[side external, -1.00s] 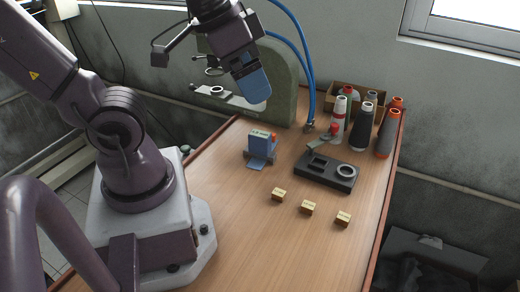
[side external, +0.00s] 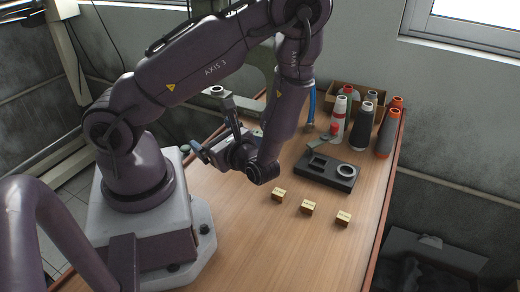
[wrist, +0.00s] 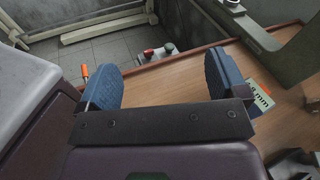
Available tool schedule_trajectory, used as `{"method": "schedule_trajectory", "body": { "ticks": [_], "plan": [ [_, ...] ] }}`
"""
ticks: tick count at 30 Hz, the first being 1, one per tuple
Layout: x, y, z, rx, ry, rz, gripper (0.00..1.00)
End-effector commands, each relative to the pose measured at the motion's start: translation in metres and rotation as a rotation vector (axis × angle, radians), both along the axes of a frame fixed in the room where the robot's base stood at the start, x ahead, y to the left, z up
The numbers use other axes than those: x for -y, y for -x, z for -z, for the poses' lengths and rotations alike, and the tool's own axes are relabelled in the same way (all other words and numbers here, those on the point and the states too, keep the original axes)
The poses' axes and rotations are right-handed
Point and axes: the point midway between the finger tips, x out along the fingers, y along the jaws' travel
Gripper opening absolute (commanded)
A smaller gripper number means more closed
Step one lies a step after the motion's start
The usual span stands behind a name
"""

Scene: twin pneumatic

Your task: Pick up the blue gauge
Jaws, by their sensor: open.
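The blue gauge is mostly hidden in the side external view behind my arm; only a sliver of its pale label (side external: 258,133) seems to show. In the wrist view a white-and-green label (wrist: 259,96) reading "8 mm" shows just right of my right blue finger, which hides what is around it. My gripper (wrist: 162,80) has its two blue padded fingers wide apart, with nothing between them but wood and floor beyond. In the side external view my gripper (side external: 205,150) hangs low over the left of the table, left of the gauge's place.
A black fixture (side external: 326,172) with a square hole and a ring stands right of my arm. Several small tan blocks (side external: 307,207) lie in front. Bottles (side external: 360,127) and a cardboard box (side external: 342,90) stand at the back right. A green machine frame (wrist: 285,55) stands close at the right.

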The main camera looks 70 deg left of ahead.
Motion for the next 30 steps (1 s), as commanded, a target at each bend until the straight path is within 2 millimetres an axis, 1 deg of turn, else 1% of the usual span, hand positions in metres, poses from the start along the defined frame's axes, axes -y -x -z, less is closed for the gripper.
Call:
{"method": "schedule_trajectory", "body": {
  "ticks": [1, 3, 7, 11, 12, 15, 18, 20, 26, 30],
  "plan": [
    [-0.009, -0.001, 0.006, -0.075, -0.057, 0.082, 0.92],
    [-0.020, -0.007, 0.014, -0.160, -0.125, 0.212, 0.92],
    [-0.034, -0.022, 0.032, -0.292, -0.213, 0.470, 0.92],
    [-0.040, -0.040, 0.057, -0.367, -0.238, 0.740, 0.92],
    [-0.039, -0.046, 0.064, -0.368, -0.233, 0.814, 0.92],
    [-0.032, -0.063, 0.075, -0.321, -0.208, 0.955, 0.92],
    [-0.023, -0.078, 0.080, -0.252, -0.181, 1.051, 0.92],
    [-0.020, -0.083, 0.081, -0.214, -0.174, 1.086, 0.92],
    [-0.031, -0.093, 0.080, -0.182, -0.176, 1.084, 0.92],
    [-0.046, -0.105, 0.080, -0.184, -0.178, 1.080, 0.92]
  ]
}}
